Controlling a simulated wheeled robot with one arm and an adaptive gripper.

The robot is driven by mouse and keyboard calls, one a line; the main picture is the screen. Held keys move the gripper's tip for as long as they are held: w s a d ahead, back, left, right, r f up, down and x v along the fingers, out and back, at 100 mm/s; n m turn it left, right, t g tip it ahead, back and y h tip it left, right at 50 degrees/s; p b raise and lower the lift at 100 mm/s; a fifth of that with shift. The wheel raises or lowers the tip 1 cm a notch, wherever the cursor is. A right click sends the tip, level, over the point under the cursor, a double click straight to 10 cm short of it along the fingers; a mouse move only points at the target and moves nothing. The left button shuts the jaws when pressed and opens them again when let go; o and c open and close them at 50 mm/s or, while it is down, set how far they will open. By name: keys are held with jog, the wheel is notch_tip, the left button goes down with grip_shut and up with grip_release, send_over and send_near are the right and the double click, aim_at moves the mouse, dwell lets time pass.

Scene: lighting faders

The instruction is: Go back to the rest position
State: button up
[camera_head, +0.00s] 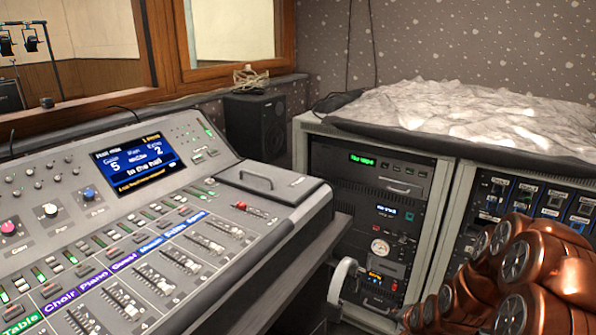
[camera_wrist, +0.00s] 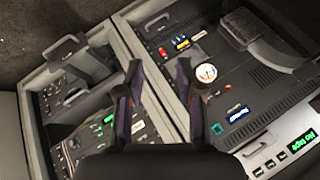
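My gripper (camera_wrist: 160,70) shows in the wrist view with its two dark fingers apart and a clear gap between them. Nothing is held in the gap. The fingers are in front of the equipment racks; how far off I cannot tell. My copper-coloured arm fills the lower right of the head view, and I cannot make out the gripper there. The mixing console (camera_head: 170,235), with faders, coloured channel labels and a lit screen (camera_head: 138,163), lies on the left, apart from the visible arm.
A rack (camera_head: 430,200) with a round gauge (camera_head: 380,248) stands right of the console; the gauge also shows in the wrist view (camera_wrist: 206,73). A pale curved handle (camera_head: 340,281) sticks out low there. A black speaker (camera_head: 256,125) stands behind. Crumpled pale material (camera_head: 470,110) covers the rack tops.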

jog(key=s+a+r+n+g+p, duration=0.1)
jog(key=s+a+r+n+p, duration=0.1)
jog(key=s+r, duration=0.35)
jog(key=s+a+r+n+g+p, duration=0.1)
jog(key=s+a+r+g+p, duration=0.15)
jog(key=r, duration=0.55)
jog(key=s+a+r+n+g+p, duration=0.2)
jog(key=s+r+p, duration=0.4)
jog(key=s+r, duration=0.7)
jog(key=s+a+r+n+g+p, duration=0.3)
jog(key=s+r+p, duration=0.3)
jog(key=s+r, duration=0.8)
jog(key=s+n+g, duration=0.1)
jog(key=s, duration=0.2)
jog(key=shift+s+a+r+n, duration=0.15)
jog(key=shift+a+n, duration=0.15)
jog(key=shift+a, duration=0.05)
